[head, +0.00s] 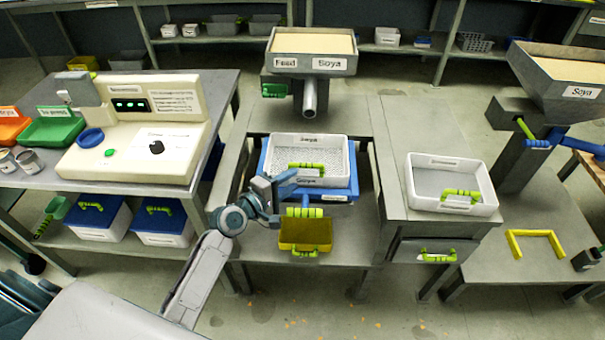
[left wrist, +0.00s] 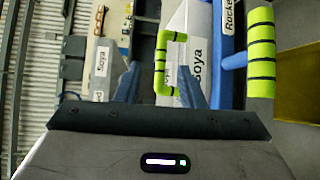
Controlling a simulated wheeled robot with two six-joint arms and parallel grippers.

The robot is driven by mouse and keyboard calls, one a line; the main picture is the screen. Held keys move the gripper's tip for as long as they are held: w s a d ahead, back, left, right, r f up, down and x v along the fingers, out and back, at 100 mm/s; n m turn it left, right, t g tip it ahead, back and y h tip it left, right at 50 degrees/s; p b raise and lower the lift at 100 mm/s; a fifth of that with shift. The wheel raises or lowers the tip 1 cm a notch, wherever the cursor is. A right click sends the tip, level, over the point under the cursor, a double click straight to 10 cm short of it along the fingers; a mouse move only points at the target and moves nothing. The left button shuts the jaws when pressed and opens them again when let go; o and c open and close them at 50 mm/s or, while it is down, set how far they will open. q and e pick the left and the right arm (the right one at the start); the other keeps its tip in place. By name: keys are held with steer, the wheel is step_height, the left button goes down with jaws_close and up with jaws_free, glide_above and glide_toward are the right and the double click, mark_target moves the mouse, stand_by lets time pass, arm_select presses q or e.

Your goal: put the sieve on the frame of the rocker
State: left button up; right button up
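A white sieve (head: 345,155) with a mesh floor and a green striped handle lies on the blue frame of the rocker (head: 354,188), under the feed hopper; I cannot tell if it is fully seated. Its front, labelled Soya, shows in the left wrist view (left wrist: 196,60), beside the blue rocker frame (left wrist: 225,25). A second white sieve (head: 423,202) with a green handle stands on the table to the right. My left gripper (head: 285,182) is at the front of the first sieve. In the left wrist view its fingers are apart, with the sieve's handle (left wrist: 162,65) showing between them. My right gripper is out of view.
A yellow tray (head: 306,234) with green handles sits below the rocker's front. The Soya hopper's spout (head: 309,98) hangs behind the sieve. A cream console (head: 135,150) stands left. A yellow bracket (head: 535,233) lies on the low table at right.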

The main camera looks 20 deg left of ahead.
arm_select(q)
steer(key=v, duration=0.3)
steer(key=shift+s+a, duration=0.1)
steer(key=shift+s, duration=0.1)
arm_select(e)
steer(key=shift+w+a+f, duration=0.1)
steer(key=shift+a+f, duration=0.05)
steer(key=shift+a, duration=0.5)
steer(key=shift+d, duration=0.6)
arm_select(q)
steer(key=shift+o, duration=0.2)
